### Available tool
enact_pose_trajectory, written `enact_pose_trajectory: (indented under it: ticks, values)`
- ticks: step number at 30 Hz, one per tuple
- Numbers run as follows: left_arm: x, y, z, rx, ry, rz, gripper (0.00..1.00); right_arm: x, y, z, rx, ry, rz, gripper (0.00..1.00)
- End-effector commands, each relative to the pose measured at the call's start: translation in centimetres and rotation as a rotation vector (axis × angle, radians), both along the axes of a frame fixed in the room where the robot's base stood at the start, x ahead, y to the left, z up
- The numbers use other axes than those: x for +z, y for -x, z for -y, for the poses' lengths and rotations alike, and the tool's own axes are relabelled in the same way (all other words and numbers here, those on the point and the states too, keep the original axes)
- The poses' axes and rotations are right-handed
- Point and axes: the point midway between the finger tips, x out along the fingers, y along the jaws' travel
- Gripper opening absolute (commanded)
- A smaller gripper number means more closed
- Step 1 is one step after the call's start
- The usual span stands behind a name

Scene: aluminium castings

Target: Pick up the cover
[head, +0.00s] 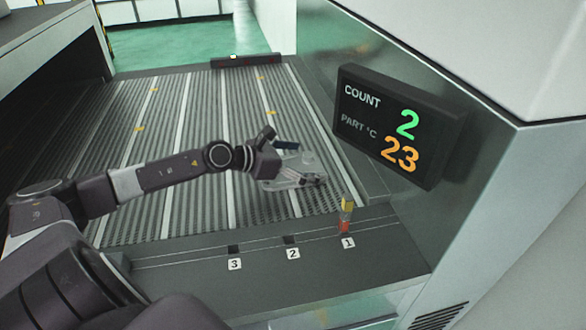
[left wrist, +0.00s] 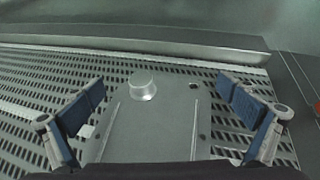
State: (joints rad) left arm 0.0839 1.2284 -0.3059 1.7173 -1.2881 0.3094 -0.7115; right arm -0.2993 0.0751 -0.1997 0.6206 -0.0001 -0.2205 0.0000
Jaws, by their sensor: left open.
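The cover (head: 308,179) is a grey metal casting lying on the slatted bed near its right side in the head view. In the left wrist view the cover (left wrist: 150,125) is a flat plate with a round raised boss, a small dark hole and thin ribs. My left gripper (head: 277,142) is over the cover and hides part of it in the head view. In the left wrist view the open left gripper (left wrist: 165,108) has one blue-padded finger on each side of the plate, with nothing visibly clamped. My right gripper is not in view.
The slatted bed (head: 185,125) is otherwise mostly clear. A metal wall with a black display (head: 395,125) reading count 2 and part 23 °C stands on the right. A red-and-yellow peg (head: 346,214) stands at slot 1 on the front ledge (head: 190,275); slots 2 and 3 look empty.

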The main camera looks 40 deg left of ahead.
Motion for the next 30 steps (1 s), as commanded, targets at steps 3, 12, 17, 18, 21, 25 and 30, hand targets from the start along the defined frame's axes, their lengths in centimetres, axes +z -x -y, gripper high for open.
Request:
enact_pose_trajectory:
  ticks: [3,12,17,18,21,25,30]
  values:
    - [-0.04,0.0,-0.01,0.0,0.0,0.0,1.0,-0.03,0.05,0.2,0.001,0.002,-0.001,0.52]
    - [-0.01,0.01,-0.02,0.0,0.0,0.0,0.72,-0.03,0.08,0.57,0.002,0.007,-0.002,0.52]
    - [-0.03,0.02,-0.01,0.0,0.0,0.0,0.55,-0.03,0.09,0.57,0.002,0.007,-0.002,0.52]
    - [-0.05,0.03,-0.01,0.0,0.0,-0.001,0.5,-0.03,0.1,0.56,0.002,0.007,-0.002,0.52]
    - [-0.09,0.05,-0.01,-0.001,-0.001,-0.002,0.39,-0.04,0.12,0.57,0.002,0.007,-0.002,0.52]
    - [-0.17,0.08,0.03,-0.002,-0.001,-0.003,0.25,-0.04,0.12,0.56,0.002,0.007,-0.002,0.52]
    - [-0.3,0.14,0.08,-0.002,0.0,-0.005,0.06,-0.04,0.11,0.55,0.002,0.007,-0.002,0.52]
